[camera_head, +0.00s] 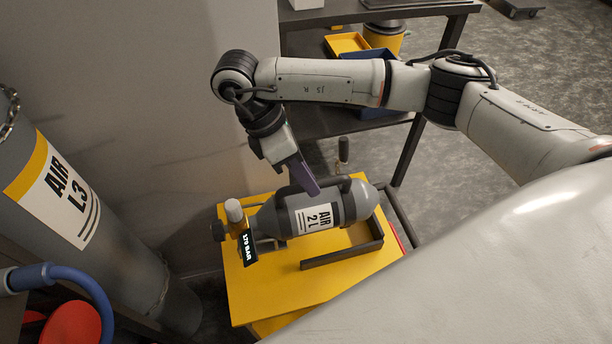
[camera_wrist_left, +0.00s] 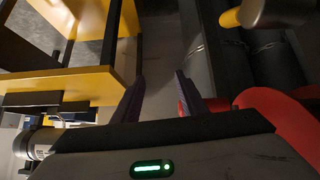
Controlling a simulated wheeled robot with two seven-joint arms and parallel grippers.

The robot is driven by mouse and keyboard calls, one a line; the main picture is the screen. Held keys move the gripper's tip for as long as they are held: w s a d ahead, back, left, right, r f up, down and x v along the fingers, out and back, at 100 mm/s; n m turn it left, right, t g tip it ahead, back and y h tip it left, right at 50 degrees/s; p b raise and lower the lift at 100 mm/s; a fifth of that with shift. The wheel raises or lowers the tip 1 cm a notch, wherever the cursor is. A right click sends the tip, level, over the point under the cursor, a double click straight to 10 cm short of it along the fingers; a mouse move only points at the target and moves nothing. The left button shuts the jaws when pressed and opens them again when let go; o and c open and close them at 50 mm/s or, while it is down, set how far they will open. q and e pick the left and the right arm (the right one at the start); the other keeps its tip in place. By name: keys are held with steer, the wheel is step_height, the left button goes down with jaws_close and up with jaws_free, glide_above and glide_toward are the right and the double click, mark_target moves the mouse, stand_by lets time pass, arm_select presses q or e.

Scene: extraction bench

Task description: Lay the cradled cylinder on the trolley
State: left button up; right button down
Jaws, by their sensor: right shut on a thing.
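The grey cylinder (camera_head: 300,210), labelled AIR 2 L, lies on its side over the yellow trolley (camera_head: 255,292), valve end to the left with a 170 BAR tag. A black raised frame (camera_head: 345,257) stands on the trolley top beside and partly behind the cylinder. I cannot tell whether the cylinder touches the top. My right gripper (camera_head: 307,186) reaches down from above and is shut on the cylinder at its middle; the contact itself is partly hidden. My left gripper (camera_wrist_left: 158,90) shows only in the left wrist view, with its fingers apart and nothing between them.
A red round object (camera_head: 78,322) and a blue tube (camera_head: 85,285) are at the lower left. A dark bench (camera_head: 335,115) with yellow and blue trays stands behind. Grey floor is open at the right.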

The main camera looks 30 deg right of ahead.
mark_target(302, 196)
arm_select(q)
steer(key=shift+r, duration=0.2)
arm_select(e)
steer(key=shift+w+r, duration=0.1)
steer(key=shift+r, duration=0.2)
steer(key=shift+p, duration=0.35)
steer(key=shift+f+b, duration=0.6)
steer(key=shift+f, duration=0.15)
steer(key=shift+f+b, duration=0.9)
steer(key=shift+f, duration=0.6)
steer(key=shift+f+b, duration=0.55)
steer(key=shift+f, duration=0.4)
steer(key=shift+f+b, duration=0.6)
steer(key=shift+f, duration=0.8)
arm_select(q)
steer(key=f, duration=0.1)
steer(key=w+d+f, duration=0.1)
steer(key=shift+d+f, duration=0.2)
steer(key=shift+f, duration=0.15)
